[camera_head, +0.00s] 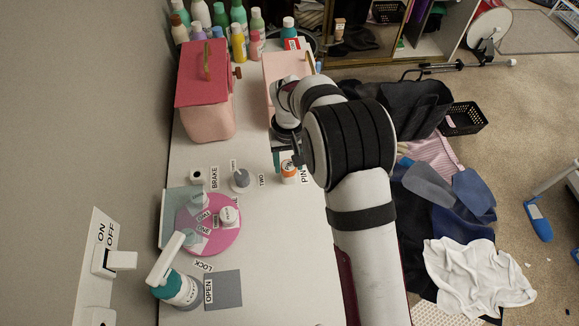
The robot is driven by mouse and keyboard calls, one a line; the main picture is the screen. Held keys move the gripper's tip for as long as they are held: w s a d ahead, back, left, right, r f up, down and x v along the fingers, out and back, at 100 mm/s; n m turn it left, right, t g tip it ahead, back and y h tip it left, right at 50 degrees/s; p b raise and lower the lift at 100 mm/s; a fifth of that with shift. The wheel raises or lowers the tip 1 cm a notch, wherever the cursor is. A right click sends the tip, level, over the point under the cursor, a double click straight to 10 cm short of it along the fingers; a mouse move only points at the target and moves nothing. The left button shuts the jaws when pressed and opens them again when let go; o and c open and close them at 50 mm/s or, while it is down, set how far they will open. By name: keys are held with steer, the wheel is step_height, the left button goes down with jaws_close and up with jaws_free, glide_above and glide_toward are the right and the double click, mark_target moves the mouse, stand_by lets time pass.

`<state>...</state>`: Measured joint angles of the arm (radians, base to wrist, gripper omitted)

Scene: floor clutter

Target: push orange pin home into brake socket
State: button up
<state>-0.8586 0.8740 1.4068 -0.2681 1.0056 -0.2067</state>
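The orange pin (288,166) shows as a small orange patch on a whitish holder beside the PIN label, right of the table's middle. My gripper (283,161) is directly above or around it, pointing down. The arm hides part of the gripper and the pin, so I cannot tell whether the fingers are open or touch the pin. The brake socket (197,177) is a small white block with a dark hole, standing beside the BRAKE label to the left. Nothing is seen in the hole.
A grey knob (241,179) stands between the socket and my gripper. A pink disc (208,224) with white pegs and a teal lever unit (178,287) are in front. A pink box (206,90) and several bottles stand behind. Clothes cover the floor at right.

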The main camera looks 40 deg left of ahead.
steer(key=o, duration=0.4)
steer(key=shift+c, duration=0.2)
steer(key=shift+r, duration=4.5)
steer(key=s+d+r+m, duration=0.1)
steer(key=d+r+m, duration=0.3)
steer(key=d, duration=0.6)
steer(key=s+d+r+m, duration=0.1)
steer(key=d+r+m, duration=0.2)
steer(key=d+r, duration=0.55)
steer(key=s+d+f+m+y, duration=0.1)
steer(key=s+d+f+m, duration=0.3)
steer(key=s+d, duration=1)
steer(key=s+m, duration=0.2)
steer(key=m, duration=0.1)
steer(key=shift+s+d+m+y, duration=0.25)
steer(key=shift+s+m+y, duration=0.05)
steer(key=shift+m+y, duration=0.1)
